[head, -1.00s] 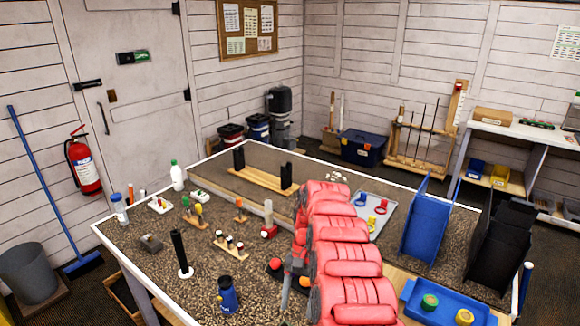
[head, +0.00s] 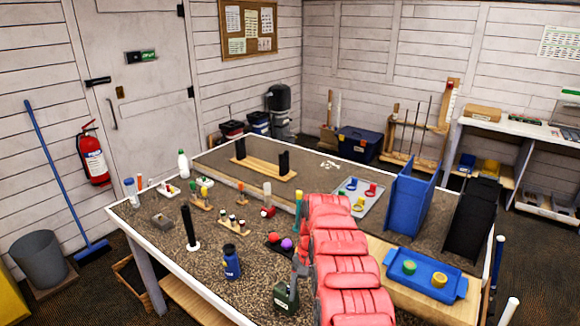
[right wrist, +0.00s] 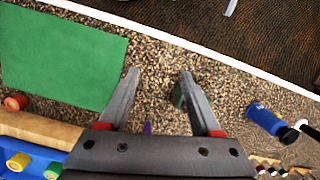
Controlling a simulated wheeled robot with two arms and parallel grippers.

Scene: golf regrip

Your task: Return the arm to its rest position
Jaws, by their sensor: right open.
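My right arm (head: 345,255), padded in red, reaches in over the near side of the workbench (head: 205,288) in the head view. Its gripper (head: 299,268) is mostly hidden by the arm there. In the right wrist view the two grey fingers of my right gripper (right wrist: 160,76) are spread apart, with only speckled bench top between their tips. A dark green canister (head: 286,298) stands close to the gripper in the head view. In the wrist view a green piece (right wrist: 178,97) shows partly behind one finger; contact cannot be told. My left gripper is not in view.
A blue bottle (head: 231,262) and a purple ball (head: 287,243) are near the arm. A blue tray (head: 425,274) and a blue rack (head: 408,205) stand to its right. A green mat (right wrist: 65,55) lies clear in the wrist view.

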